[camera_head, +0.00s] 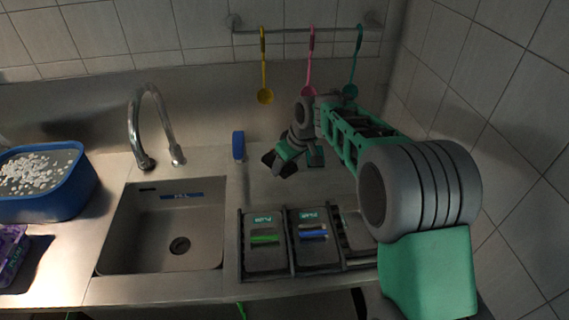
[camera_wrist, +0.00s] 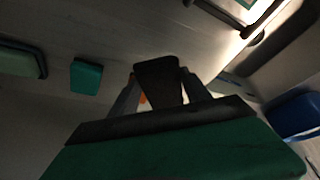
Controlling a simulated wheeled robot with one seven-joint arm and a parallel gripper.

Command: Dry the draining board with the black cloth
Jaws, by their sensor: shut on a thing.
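My gripper (camera_head: 280,158) is over the metal draining board (camera_head: 258,186), right of the sink and behind the dark trays. It is shut on a small dark thing, which looks like the black cloth (camera_head: 269,159). In the wrist view the black cloth (camera_wrist: 158,72) shows as a dark patch between the fingers (camera_wrist: 157,88). I cannot tell whether it touches the board. My arm hides the board's right part. No water can be made out in this dim light.
The sink (camera_head: 178,225) and tap (camera_head: 140,125) lie to the left. A blue upright object (camera_head: 238,146) stands behind the board. A teal block (camera_wrist: 87,76) lies near my gripper. Trays (camera_head: 265,245) line the front. Ladles (camera_head: 264,95) hang behind; a blue tub (camera_head: 65,190) stands far left.

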